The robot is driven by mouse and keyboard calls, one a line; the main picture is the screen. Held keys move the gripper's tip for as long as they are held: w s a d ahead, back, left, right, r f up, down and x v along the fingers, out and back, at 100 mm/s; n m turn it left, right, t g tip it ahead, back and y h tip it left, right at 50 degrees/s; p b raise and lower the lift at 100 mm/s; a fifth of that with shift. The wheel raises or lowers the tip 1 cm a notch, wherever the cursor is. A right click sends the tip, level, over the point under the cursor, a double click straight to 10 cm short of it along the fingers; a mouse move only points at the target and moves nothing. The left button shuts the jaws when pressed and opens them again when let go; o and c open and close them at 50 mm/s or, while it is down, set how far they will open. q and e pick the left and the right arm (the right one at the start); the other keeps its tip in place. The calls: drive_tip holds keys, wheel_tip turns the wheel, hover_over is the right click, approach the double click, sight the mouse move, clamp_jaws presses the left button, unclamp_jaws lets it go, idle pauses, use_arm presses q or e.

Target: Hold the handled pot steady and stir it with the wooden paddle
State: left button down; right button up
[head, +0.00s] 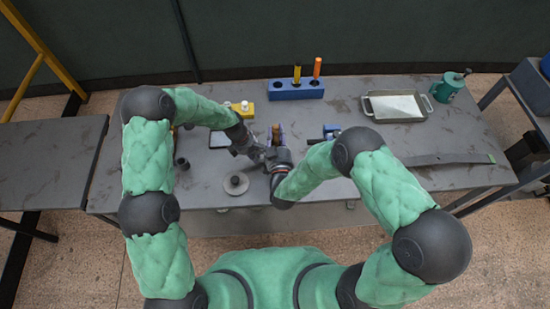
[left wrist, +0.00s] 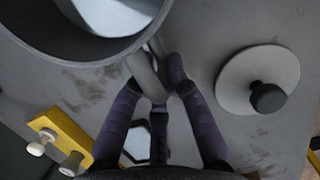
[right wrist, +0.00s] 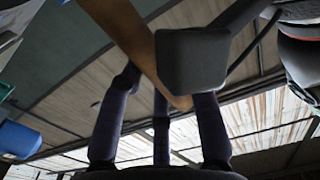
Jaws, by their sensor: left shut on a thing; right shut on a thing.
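The grey pot (left wrist: 75,48) fills the top left of the left wrist view, its rim uppermost and its loop handle (left wrist: 147,78) towards me. My left gripper (left wrist: 156,88) is shut on that handle, with purple fingers on both sides of it. The wooden paddle (right wrist: 128,32) crosses the right wrist view at a slant, and my right gripper (right wrist: 166,92) is shut on it. In the head view a brown bit of the paddle (head: 276,131) shows between purple fingers. My grippers and wrists hide most of the pot there, and I cannot see the paddle's lower end.
A round grey lid with a dark knob (head: 237,184) lies near the table's front edge. A blue block (head: 296,90) with upright pieces stands behind, a tray (head: 396,106) and green canister (head: 447,87) at back right. The right part of the table is fairly clear.

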sight(278, 127)
drive_tip(key=shift+d, duration=0.15)
drive_tip(key=shift+r, duration=3.9)
drive_tip(key=shift+r, duration=3)
use_arm(q)
drive_tip(key=c, duration=1.1)
unclamp_jaws()
drive_tip(key=shift+c, duration=0.2)
drive_tip(key=v, duration=1.2)
